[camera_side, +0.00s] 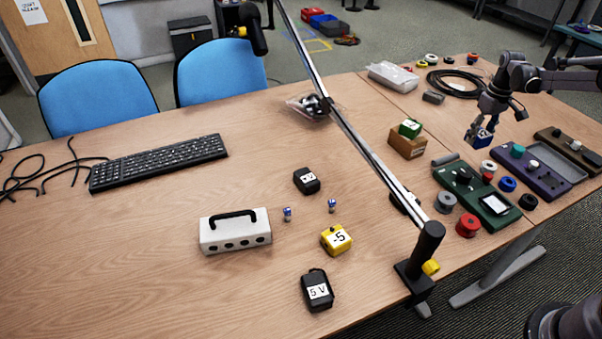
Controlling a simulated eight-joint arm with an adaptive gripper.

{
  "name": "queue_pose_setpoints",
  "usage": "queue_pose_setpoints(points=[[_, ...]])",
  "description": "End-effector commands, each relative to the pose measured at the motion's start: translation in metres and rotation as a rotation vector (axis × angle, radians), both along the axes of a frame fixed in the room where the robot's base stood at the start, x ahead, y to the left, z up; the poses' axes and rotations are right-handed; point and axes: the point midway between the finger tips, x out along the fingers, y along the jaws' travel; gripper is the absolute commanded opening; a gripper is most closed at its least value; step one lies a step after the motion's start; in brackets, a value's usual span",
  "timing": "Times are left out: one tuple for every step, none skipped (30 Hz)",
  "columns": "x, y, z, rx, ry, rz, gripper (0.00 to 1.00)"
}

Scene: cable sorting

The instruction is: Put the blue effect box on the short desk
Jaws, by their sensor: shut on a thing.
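My gripper (484,130) is at the upper right, above the right-hand desk (400,108). It is shut on a small dark blue box, the blue effect box (482,139), and holds it in the air between the green device and the purple device. The box is small in this view and partly covered by the fingers. A seam separates the right-hand desk from the larger left desk (150,265). The picture does not make clear which is the short desk.
Near my gripper are a green device (474,196), a purple device (535,176), a brown box (407,143) and several coloured spools. A lamp arm (370,155) crosses the view. The left desk holds a keyboard (160,160), a white case (235,235) and a yellow box (337,240).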

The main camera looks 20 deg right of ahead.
Motion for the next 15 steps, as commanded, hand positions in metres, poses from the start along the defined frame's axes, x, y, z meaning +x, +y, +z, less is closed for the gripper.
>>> queue_pose_setpoints(points=[[-0.011,-0.024,0.000,0.000,0.000,-0.005,0.17],[-0.017,-0.037,0.000,0.000,0.000,-0.002,0.17],[-0.025,-0.052,0.000,0.000,0.000,0.001,0.17],[-0.031,-0.062,0.000,0.000,0.000,0.004,0.17],[-0.037,-0.072,0.000,0.000,0.000,0.006,0.17],[-0.045,-0.085,0.000,0.000,0.000,0.010,0.17],[-0.050,-0.093,0.001,0.000,0.000,0.014,0.17],[-0.055,-0.100,0.001,0.000,0.000,0.015,0.17],[-0.061,-0.109,0.001,0.000,0.000,0.019,0.17],[-0.065,-0.115,0.001,0.000,0.000,0.020,0.17],[-0.068,-0.119,0.001,0.000,0.000,0.024,0.17],[-0.072,-0.125,0.001,0.000,0.000,0.025,0.17],[-0.075,-0.128,0.001,0.000,0.000,0.026,0.17],[-0.076,-0.130,0.001,0.000,0.000,0.028,0.17],[-0.077,-0.132,0.000,0.000,0.000,0.030,0.17]])
